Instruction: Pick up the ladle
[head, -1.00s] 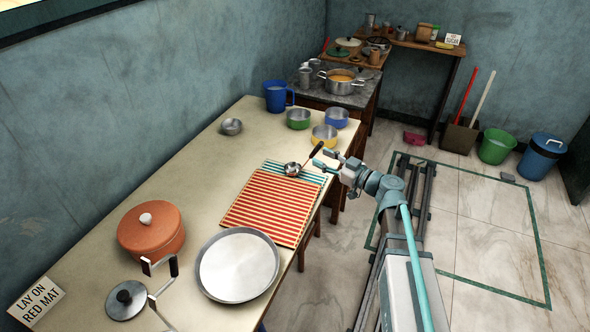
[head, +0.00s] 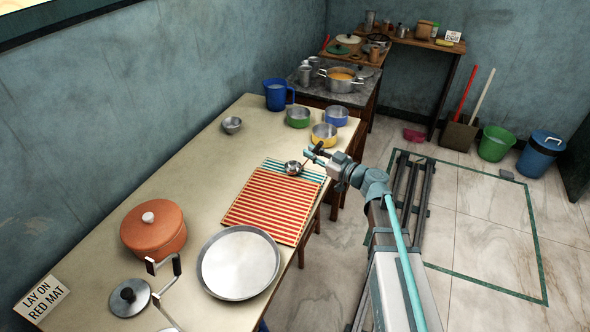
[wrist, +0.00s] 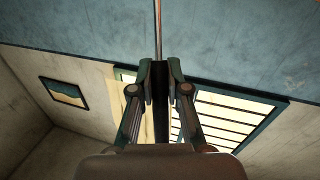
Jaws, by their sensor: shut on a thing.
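The ladle (head: 292,168) has a small metal bowl and a dark-ended handle. In the head view its bowl is over the teal striped mat (head: 311,175), at the far edge of the red striped mat. I cannot tell whether the bowl touches the mat. My gripper (head: 316,153) is at the handle, to the right of the bowl. In the wrist view my gripper (wrist: 160,72) is shut on the handle, whose thin metal shaft (wrist: 158,30) runs up out of the frame between the fingertips. The bowl is not visible there.
The red striped mat (head: 262,207) lies in the middle of the table. Yellow (head: 324,135), green (head: 298,117) and blue (head: 336,117) bowls stand just beyond my gripper. A large metal tray (head: 239,264) and an orange pot (head: 153,231) are nearer. A sign (head: 41,299) reads "LAY ON RED MAT".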

